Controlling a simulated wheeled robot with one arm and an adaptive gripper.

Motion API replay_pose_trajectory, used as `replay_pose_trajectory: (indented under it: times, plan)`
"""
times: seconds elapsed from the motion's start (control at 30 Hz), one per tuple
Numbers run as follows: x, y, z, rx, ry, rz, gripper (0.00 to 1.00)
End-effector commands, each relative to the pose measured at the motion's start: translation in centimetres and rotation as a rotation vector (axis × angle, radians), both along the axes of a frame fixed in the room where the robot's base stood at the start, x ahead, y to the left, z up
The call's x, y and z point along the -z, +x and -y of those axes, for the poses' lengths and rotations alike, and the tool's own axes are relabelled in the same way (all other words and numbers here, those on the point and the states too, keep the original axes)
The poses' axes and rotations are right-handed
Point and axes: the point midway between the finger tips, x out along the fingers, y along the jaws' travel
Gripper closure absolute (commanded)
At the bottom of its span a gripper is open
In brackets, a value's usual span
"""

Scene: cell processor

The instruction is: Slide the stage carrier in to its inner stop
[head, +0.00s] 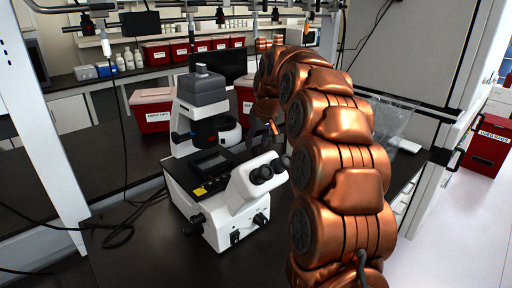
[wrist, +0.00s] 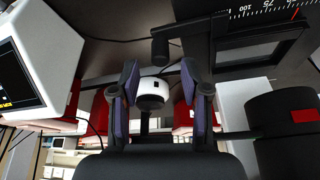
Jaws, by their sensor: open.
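The white microscope (head: 215,200) stands on the black bench. Its dark stage (head: 208,164) lies below the grey-topped upper column. In the wrist view, what appears to be the stage carrier (wrist: 255,50) is a dark frame with a rectangular opening, beside a numbered scale. A black peg-like handle (wrist: 160,46) sticks out at its left end. My gripper (head: 264,130) is at the rear right of the stage, partly hidden by my copper arm. In the wrist view my gripper (wrist: 158,80) is open and empty, its fingertips just short of the handle. The carrier's inner stop cannot be made out.
The white binocular eyepieces (head: 258,178) stand at the stage's front right. A black cylinder with a red mark (wrist: 285,135) is close on the right in the wrist view. A red-and-white bin (head: 152,112) stands behind the microscope. Cables (head: 120,225) lie on the bench at left.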

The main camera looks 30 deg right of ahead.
Motion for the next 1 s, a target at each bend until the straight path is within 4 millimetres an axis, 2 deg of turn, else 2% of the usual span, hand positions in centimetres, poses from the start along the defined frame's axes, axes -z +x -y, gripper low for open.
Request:
replay_pose_trajectory:
  times: [0.03,0.2,0.4,0.6,1.0]
  plan:
    - [-1.1,-0.3,0.0,0.001,-0.002,0.006,0.54]
    - [-4.2,-1.6,0.0,0.001,-0.002,0.007,0.54]
    - [-6.6,-2.7,-0.1,0.0,-0.001,0.003,0.54]
    - [-7.6,-3.2,-0.1,0.0,0.0,-0.001,0.54]
    - [-7.8,-3.4,-0.2,0.003,-0.001,0.001,0.54]
